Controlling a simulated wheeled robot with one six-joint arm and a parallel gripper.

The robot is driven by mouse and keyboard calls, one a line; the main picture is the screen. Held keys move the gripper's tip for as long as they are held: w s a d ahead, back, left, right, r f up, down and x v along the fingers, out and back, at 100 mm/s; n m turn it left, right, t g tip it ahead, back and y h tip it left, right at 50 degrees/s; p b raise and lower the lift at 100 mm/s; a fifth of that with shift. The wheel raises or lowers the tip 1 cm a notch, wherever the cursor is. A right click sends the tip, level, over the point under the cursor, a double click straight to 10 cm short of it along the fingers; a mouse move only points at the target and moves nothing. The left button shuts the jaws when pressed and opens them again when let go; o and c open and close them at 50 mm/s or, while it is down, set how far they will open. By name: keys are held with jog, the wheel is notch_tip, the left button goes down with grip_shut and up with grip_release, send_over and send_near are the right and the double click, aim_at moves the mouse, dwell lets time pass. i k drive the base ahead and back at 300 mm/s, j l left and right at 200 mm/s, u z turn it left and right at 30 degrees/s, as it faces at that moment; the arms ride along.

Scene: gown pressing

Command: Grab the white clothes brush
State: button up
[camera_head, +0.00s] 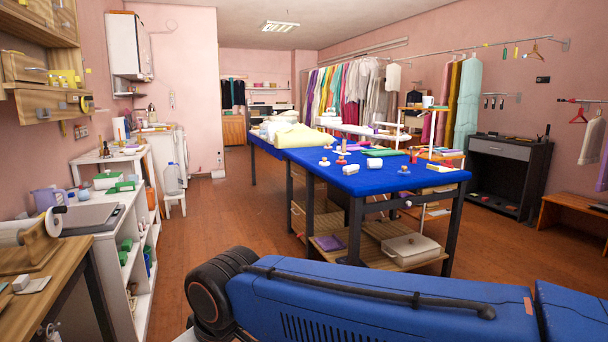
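I cannot pick out the white clothes brush for certain at this distance. A small white block (350,169) lies near the front edge of the blue-topped table (395,182), among several small items. Another small white piece (21,282) lies on the wooden bench (62,268) at the lower left, and it is also too small to name. My blue arm crosses the bottom of the view from the middle to the right. My gripper is not in view.
A white shelf unit (146,225) with a counter stands along the left wall. A dark cabinet (507,175) and a wooden bench (573,208) stand at the right. Hanging clothes (345,90) line the back. The wooden floor (225,215) is clear between left counter and table.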

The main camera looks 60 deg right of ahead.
aim_at(352, 169)
jog(key=z, duration=2.05)
jog(key=i+j, duration=0.15)
jog(key=i, duration=0.4)
jog(key=j+u, duration=0.05)
